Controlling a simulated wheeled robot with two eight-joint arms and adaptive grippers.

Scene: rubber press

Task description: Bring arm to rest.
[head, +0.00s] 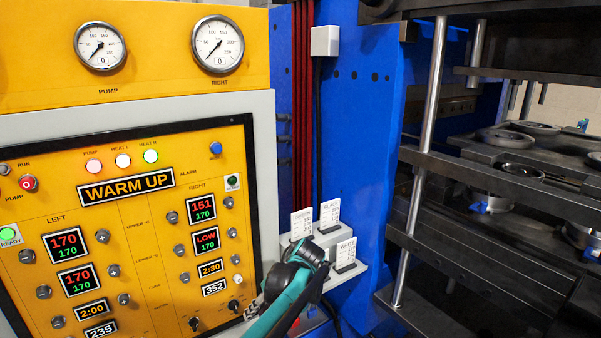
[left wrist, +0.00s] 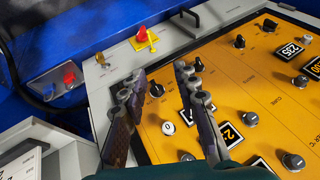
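My left arm, teal and black, comes up from the bottom middle of the head view. Its left gripper (head: 308,256) is in front of the lower right edge of the yellow control panel (head: 139,235), near the card holder. Its fingers are hard to make out there. In the left wrist view the two dark fingers of the left gripper (left wrist: 160,72) stand apart with nothing between them. They are over the panel edge, near a white button (left wrist: 168,128) and black knobs. I cannot tell whether they touch the panel. My right gripper is in neither view.
A holder with white cards (head: 345,252) is just right of the gripper. The blue press frame (head: 365,130) and dark press plates (head: 480,190) stand further right. In the left wrist view a red switch on a yellow plate (left wrist: 142,38) is beyond the fingers.

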